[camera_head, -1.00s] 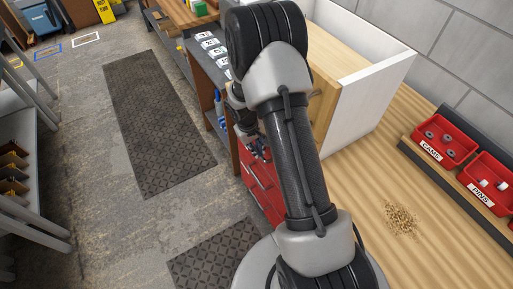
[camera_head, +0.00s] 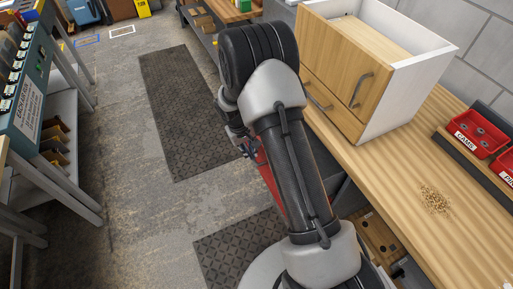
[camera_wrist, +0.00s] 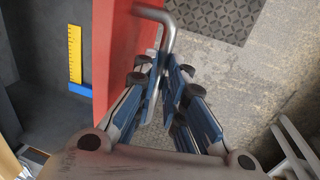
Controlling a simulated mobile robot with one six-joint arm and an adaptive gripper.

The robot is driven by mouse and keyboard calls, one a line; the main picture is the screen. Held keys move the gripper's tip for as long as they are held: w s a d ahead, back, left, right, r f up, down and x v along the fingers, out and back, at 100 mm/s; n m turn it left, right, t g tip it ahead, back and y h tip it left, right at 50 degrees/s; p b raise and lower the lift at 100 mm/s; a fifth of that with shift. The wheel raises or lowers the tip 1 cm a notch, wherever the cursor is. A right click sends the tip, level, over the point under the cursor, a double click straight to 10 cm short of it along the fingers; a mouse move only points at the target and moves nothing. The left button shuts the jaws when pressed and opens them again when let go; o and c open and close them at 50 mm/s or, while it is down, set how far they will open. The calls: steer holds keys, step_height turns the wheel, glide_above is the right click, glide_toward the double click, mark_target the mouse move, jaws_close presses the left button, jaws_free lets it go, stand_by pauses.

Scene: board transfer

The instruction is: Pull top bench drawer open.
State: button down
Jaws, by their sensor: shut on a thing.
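The red drawer front (camera_wrist: 115,50) stands along the left-middle of the wrist view, with a bent steel handle (camera_wrist: 168,22) on its outer side. My gripper (camera_wrist: 165,68) has its blue fingers shut on this handle. The drawer is open: its dark inside (camera_wrist: 35,60) shows left of the front, with a yellow ruler (camera_wrist: 75,52) and a blue strip (camera_wrist: 78,89) in it. In the head view my gripper (camera_head: 247,149) is low beside the red front (camera_head: 268,178), and my arm hides much of the drawer.
The wooden bench top (camera_head: 400,165) carries a wood-fronted cabinet (camera_head: 345,75), red bins (camera_head: 478,130) and a pile of shavings (camera_head: 434,200). Dark mats (camera_head: 180,110) lie on the open floor. A grey rack (camera_head: 65,170) stands at the left.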

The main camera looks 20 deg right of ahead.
steer(key=shift+a, duration=1.55)
steer(key=c, duration=1.9)
jaws_free()
steer(key=r, duration=0.4)
steer(key=a+r, duration=0.1)
steer(key=r, duration=0.3)
steer(key=a+r, duration=0.1)
steer(key=r, duration=0.2)
steer(key=shift+s+a+r, duration=0.1)
steer(key=shift+a+r, duration=0.1)
steer(key=shift+r, duration=0.2)
